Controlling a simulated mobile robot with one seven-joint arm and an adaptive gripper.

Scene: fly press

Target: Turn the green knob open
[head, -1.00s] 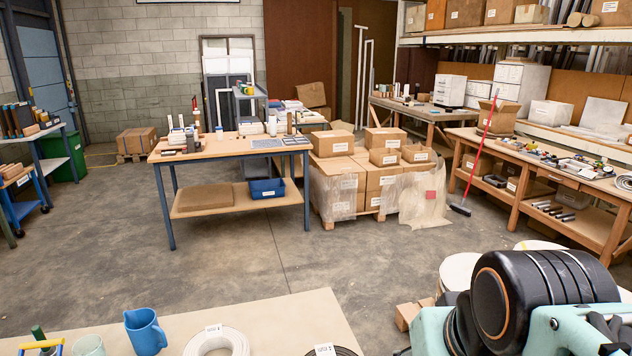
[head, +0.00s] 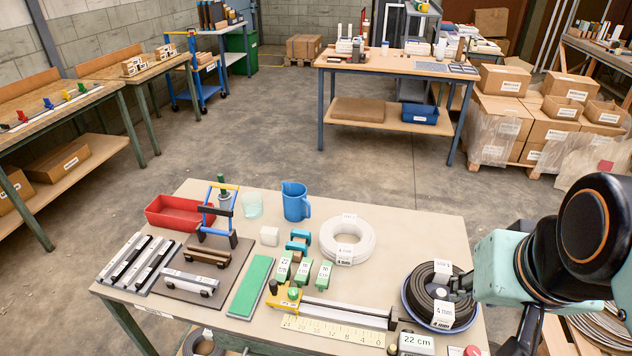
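A small green knob (head: 82,88) stands at the far end of a row of coloured knobs on the left bench (head: 75,108). The row also has a yellow knob (head: 67,95), a blue knob (head: 48,103) and a red one (head: 22,115). They are too small to tell how the green one is turned. A green knob (head: 294,293) also tops the yellow measuring tool on the front table. My gripper (head: 457,287) is at the right, over the black coil (head: 418,292), far from the left bench. Its fingers are too unclear to read.
The front table (head: 450,225) holds a red tray (head: 180,211), a blue jug (head: 295,201), a white coil (head: 347,240) and several tools. Open concrete floor (head: 250,130) lies between this table, the left bench and the back workbench (head: 330,62).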

